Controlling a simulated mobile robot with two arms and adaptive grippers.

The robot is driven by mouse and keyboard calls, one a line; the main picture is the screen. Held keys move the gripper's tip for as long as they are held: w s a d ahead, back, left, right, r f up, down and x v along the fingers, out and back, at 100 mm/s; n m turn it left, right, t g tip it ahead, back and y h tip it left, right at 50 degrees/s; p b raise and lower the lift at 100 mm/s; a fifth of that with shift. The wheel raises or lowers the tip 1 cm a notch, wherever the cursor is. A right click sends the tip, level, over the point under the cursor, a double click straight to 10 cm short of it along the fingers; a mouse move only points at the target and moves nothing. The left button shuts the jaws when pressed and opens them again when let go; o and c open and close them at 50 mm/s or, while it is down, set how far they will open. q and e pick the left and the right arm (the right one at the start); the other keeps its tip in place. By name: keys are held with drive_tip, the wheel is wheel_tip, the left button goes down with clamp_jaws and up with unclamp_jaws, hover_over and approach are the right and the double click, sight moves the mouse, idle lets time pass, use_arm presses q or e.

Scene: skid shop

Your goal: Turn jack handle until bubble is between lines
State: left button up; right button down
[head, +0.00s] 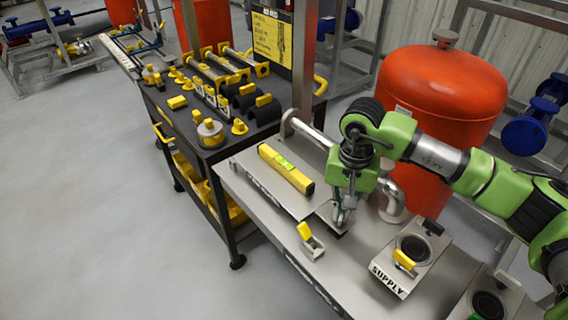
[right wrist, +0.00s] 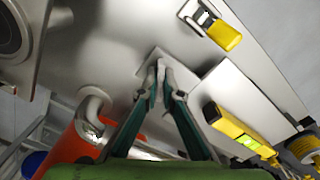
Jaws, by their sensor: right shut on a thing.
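The yellow spirit level (head: 286,169) lies on a raised metal plate (head: 262,187). Its green vial shows, but the bubble is too small to read against the lines. The level also shows at the lower right of the right wrist view (right wrist: 240,132). My right gripper (head: 341,212) points down beside the plate's right end. In the right wrist view its two fingers (right wrist: 160,85) close on the small grey jack handle (right wrist: 160,67), above a square metal base (right wrist: 150,68). The fingers hide most of the handle. My left gripper is not in view.
A yellow-handled clamp (head: 311,241) stands near the bench's front edge. A block marked SUPPLY (head: 408,262) is to the right. A curved steel pipe (head: 391,197) and red tank (head: 440,85) are behind. A black tool cart (head: 206,150) adjoins on the left.

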drive_tip(key=shift+w+r, duration=0.1)
drive_tip(key=shift+r, duration=0.05)
drive_tip(key=shift+n+b, duration=0.4)
drive_tip(key=shift+b, duration=0.25)
drive_tip(key=c, duration=2.6)
unclamp_jaws()
drive_tip(key=o, duration=0.4)
drive_tip(key=shift+r+p, duration=1.4)
drive_tip(key=shift+r, duration=2.05)
